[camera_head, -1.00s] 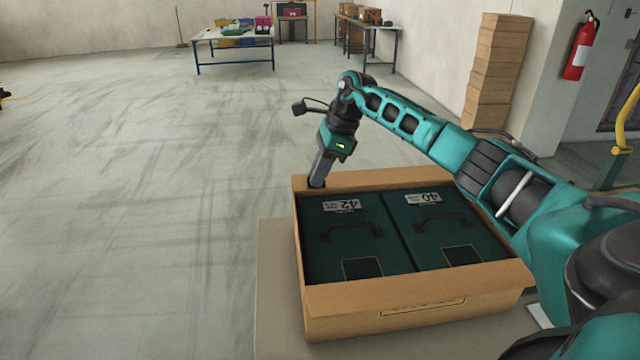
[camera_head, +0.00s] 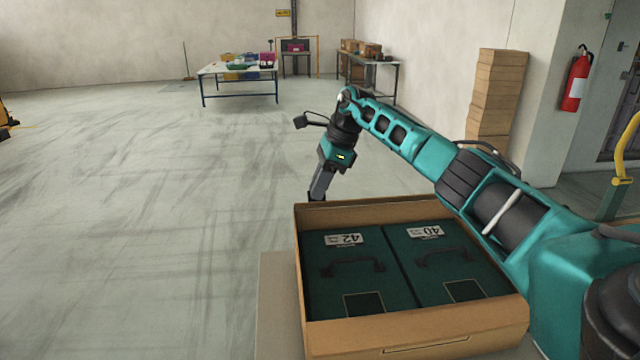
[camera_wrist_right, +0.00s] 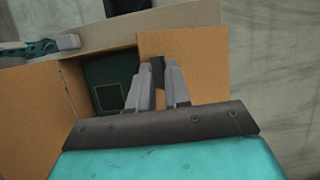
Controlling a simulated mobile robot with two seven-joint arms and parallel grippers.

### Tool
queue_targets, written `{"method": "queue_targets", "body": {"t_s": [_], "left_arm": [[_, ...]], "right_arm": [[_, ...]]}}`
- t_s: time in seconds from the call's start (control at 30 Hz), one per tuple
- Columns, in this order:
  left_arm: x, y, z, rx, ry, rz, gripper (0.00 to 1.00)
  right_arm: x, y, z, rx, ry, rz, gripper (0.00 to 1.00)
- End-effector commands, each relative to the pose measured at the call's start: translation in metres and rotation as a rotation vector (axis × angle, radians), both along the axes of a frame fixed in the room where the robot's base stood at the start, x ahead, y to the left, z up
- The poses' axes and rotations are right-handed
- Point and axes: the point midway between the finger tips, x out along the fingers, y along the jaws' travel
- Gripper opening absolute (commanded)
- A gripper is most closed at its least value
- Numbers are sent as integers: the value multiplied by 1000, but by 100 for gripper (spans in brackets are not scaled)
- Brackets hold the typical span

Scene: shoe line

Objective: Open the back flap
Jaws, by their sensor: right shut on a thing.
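An open cardboard box (camera_head: 415,333) stands on a low surface in the head view. Inside it, two dark green shoe boxes lie side by side, marked 42 (camera_head: 345,280) and 40 (camera_head: 455,265), with black handles. My right gripper (camera_head: 317,198) is at the back left corner of the carton, its tips partly hidden by the rim. In the right wrist view the right gripper (camera_wrist_right: 158,66) is shut on a cardboard flap (camera_wrist_right: 205,65) of the carton. Which part of the edge lies between the fingers is hard to see.
The carton stands on a beige board (camera_head: 275,305). A stack of cardboard boxes (camera_head: 497,95) stands by the right wall near a fire extinguisher (camera_head: 577,80). A white table (camera_head: 238,70) with coloured bins is far back. The floor left of the carton is clear.

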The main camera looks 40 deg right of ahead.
Motion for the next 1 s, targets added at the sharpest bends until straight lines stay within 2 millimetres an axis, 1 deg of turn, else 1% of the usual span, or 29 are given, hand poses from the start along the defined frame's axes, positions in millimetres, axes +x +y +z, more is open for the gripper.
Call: {"method": "queue_targets", "body": {"t_s": [0.03, 0.17, 0.8, 0.87, 0.97, 1.0], "left_arm": [[0, 0, -1, 0, 1, 0, 43], [-1, 0, -2, 0, 2, 0, 43], [-2, 0, -2, -1, 4, 0, 43], [-2, 0, -2, -1, 4, 0, 43], [-2, 0, -3, 0, 5, 0, 43], [-2, 0, -4, 0, 5, 0, 43]], "right_arm": [[2, -5, -7, -21, -10, -9, 20], [2, -5, -7, -21, -9, -10, 32], [2, -5, -4, -19, -12, -13, 32], [2, -6, 0, -19, -15, -14, 32], [0, -10, 11, -20, -16, -14, 32], [-2, -13, 17, -20, -15, -14, 32]]}}
